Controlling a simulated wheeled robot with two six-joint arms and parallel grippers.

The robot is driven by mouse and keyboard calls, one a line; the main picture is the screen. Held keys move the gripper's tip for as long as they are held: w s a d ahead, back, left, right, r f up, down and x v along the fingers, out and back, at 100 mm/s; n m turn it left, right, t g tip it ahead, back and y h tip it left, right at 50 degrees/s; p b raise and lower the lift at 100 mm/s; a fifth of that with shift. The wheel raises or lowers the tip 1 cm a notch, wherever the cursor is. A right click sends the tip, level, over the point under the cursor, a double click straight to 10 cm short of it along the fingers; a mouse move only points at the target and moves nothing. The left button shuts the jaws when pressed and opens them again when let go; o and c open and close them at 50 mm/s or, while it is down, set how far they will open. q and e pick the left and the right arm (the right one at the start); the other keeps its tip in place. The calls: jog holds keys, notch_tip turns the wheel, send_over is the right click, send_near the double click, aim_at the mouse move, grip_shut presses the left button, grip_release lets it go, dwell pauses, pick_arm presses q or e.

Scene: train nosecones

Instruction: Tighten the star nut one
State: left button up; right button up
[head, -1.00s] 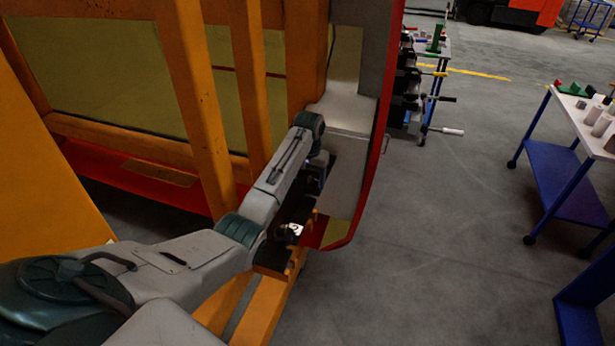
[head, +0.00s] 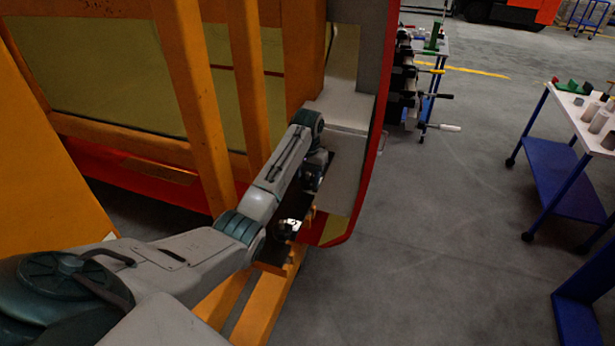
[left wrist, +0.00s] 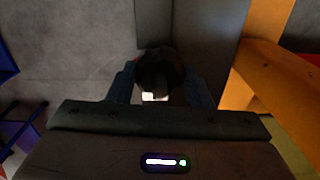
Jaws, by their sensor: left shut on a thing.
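In the left wrist view, a dark, rounded knob that looks like the star nut (left wrist: 160,70) sits between the two fingers of my left gripper (left wrist: 160,88). The fingers are closed on its sides. A small bright patch shows just below the nut. In the head view, my left gripper (head: 314,176) is at the lower edge of the nosecone (head: 341,180), beside a dark bracket. The star nut itself is hard to make out there, being dark and partly hidden by my arm. My right gripper is in neither current view.
Orange frame posts (head: 192,100) stand close to my left arm, and an orange beam (head: 268,300) runs below it. A blue trolley with a white top (head: 561,105) stands at the right. A rack with clamps (head: 408,85) stands behind the nosecone. The grey floor between is clear.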

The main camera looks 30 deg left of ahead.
pick_arm(q)
jog(key=m, duration=0.8)
jog(key=shift+m, duration=0.3)
jog(key=m, duration=0.4)
jog(key=shift+m, duration=0.3)
jog(key=m, duration=1.2)
jog(key=shift+m, duration=0.3)
jog(key=m, duration=0.3)
jog(key=shift+f+m, duration=0.1)
jog(key=shift+m, duration=2.1)
